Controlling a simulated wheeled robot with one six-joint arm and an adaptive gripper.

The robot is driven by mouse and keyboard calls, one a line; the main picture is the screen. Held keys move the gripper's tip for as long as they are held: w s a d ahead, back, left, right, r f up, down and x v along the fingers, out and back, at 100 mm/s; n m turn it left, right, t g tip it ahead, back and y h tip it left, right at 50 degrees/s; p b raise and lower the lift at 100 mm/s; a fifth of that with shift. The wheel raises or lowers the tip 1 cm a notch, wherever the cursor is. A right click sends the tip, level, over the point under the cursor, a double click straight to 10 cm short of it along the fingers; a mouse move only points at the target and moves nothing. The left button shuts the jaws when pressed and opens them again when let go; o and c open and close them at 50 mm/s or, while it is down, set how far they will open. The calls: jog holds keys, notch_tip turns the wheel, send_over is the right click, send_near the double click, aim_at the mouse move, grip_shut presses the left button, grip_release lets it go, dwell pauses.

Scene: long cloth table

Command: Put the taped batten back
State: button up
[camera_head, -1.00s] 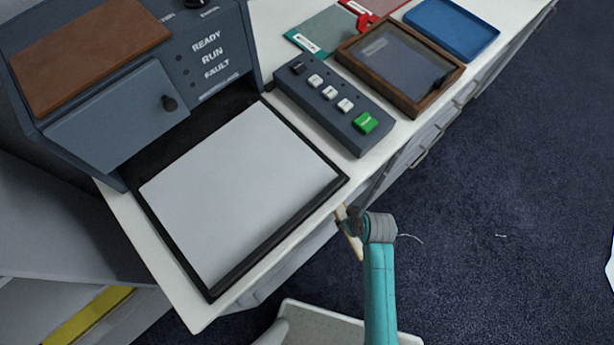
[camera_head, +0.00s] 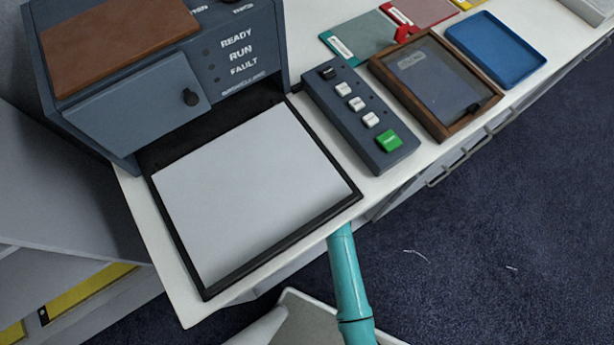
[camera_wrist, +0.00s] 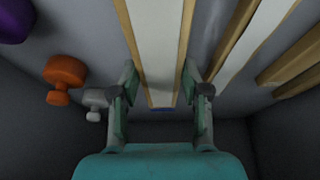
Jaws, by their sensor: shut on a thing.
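In the wrist view, a long batten (camera_wrist: 160,45) with a pale face and wooden edges runs up and away between my fingers. A small blue patch (camera_wrist: 162,109), perhaps tape, shows at its near end. My gripper (camera_wrist: 159,78) is shut on this batten, with one finger against each side. The far end of the batten is out of the frame. In the head view my gripper and the batten are hidden below the table's front edge; only my teal arm shows there.
More wood-edged strips (camera_wrist: 248,45) lie to the right in the wrist view. An orange knobbed piece (camera_wrist: 65,73), a grey one (camera_wrist: 97,100) and a purple thing (camera_wrist: 14,20) are at the left. Above, the table holds a control box (camera_head: 360,115) and a wooden-framed tray (camera_head: 385,75).

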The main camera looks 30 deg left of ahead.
jog(key=shift+w+a, duration=0.4)
jog(key=shift+a, duration=0.25)
jog(key=shift+w+a, duration=0.35)
jog(key=shift+a, duration=0.25)
jog(key=shift+f, duration=1.75)
jog(key=o, duration=1.3)
jog(key=shift+o, duration=0.2)
jog(key=shift+s+d+r, duration=0.1)
jog(key=shift+d+r, duration=0.05)
jog(key=shift+r, duration=0.3)
jog(key=v, duration=0.4)
jog(key=s+d, duration=0.2)
jog(key=d, duration=0.1)
jog(key=s+d, duration=0.2)
jog(key=d, duration=0.2)
jog(key=s+d, duration=0.2)
jog(key=d, duration=0.1)
jog(key=shift+s+d, duration=0.1)
jog(key=shift+d, duration=0.1)
